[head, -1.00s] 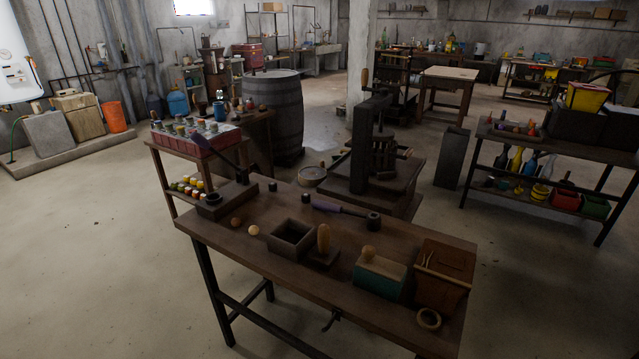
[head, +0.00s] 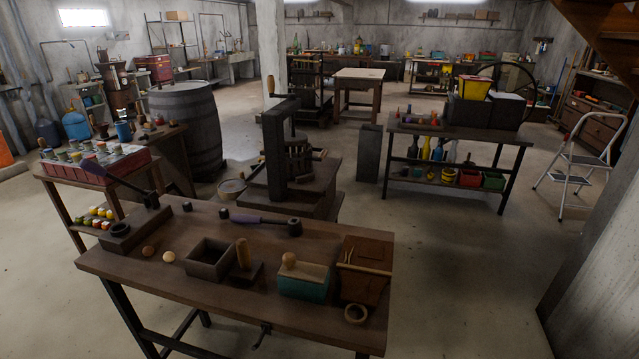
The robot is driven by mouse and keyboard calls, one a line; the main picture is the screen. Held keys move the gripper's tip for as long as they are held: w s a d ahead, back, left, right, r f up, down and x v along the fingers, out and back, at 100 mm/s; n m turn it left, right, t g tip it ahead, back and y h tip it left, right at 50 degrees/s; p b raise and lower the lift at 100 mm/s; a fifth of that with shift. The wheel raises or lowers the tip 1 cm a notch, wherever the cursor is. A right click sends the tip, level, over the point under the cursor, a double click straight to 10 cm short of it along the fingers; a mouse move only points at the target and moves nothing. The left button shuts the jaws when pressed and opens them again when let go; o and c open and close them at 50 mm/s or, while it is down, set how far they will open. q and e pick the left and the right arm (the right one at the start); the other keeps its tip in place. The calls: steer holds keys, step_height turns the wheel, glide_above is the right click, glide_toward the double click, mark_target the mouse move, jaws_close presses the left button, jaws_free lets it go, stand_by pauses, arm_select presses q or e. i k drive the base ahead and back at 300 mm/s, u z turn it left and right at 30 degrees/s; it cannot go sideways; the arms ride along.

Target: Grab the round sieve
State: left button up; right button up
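I cannot pick out the round sieve for sure. A round, pale-topped vessel (head: 232,188) is low behind the near table, beside the press base; it is too small to tell whether it is a sieve. A small round wooden ring (head: 356,314) lies at the near right corner of the dark wooden table (head: 215,300). Neither of my grippers is in view.
The table also holds an open square box (head: 211,259), a teal block with a wooden top (head: 303,281) and a brown bin (head: 363,272). A barrel (head: 187,128) and a dark press (head: 279,150) stand behind. A stepladder (head: 580,165) is at right; floor between is clear.

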mark_target(230, 190)
steer(key=z, duration=2.1)
steer(key=i, duration=1.9)
steer(key=u, duration=1.7)
steer(key=i, duration=3.15)
steer(key=u, duration=1.7)
steer(key=i, duration=0.15)
steer(key=z, duration=0.15)
